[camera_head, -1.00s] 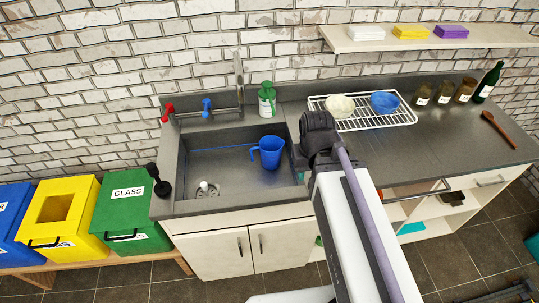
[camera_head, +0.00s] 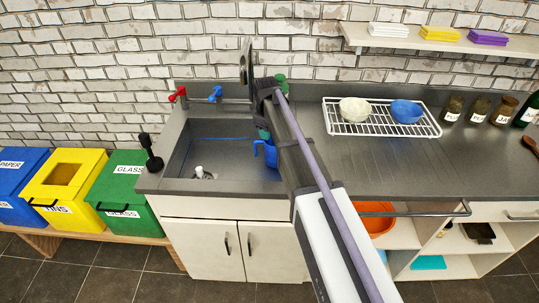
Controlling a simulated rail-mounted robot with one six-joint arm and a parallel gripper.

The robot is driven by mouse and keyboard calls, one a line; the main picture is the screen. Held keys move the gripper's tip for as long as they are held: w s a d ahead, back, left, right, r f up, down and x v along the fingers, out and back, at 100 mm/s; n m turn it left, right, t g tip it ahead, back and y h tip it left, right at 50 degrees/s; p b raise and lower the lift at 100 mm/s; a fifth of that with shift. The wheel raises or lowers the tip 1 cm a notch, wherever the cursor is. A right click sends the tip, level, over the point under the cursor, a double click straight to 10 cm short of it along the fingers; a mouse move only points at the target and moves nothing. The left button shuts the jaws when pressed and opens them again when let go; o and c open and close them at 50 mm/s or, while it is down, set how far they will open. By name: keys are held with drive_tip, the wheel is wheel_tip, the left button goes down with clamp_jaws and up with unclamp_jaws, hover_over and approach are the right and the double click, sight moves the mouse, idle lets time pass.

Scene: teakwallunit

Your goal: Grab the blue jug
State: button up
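The blue jug (camera_head: 267,155) stands in the right part of the sink basin (camera_head: 215,180), with its handle towards the left. My arm crosses in front of it and hides its right side. A small teal patch shows just above the jug's rim; I cannot tell what it belongs to. The dark upper joint of my arm is above the back edge of the sink. My gripper's fingers cannot be made out; any part near the jug is hidden behind my arm.
The tap has red (camera_head: 178,95) and blue (camera_head: 216,93) handles. A green bottle (camera_head: 282,84) is partly hidden behind my arm. A dish rack (camera_head: 345,128) holds a cream bowl (camera_head: 355,110) and a blue bowl (camera_head: 406,111). A black plunger (camera_head: 150,150) is at the sink's left edge. The right counter is mostly clear.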

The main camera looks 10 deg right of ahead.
sight(269, 160)
drive_tip(key=f+b, duration=1.1)
drive_tip(key=shift+w+d+f, duration=0.15)
drive_tip(key=shift+w+d, duration=0.15)
drive_tip(key=shift+r, duration=0.25)
clamp_jaws()
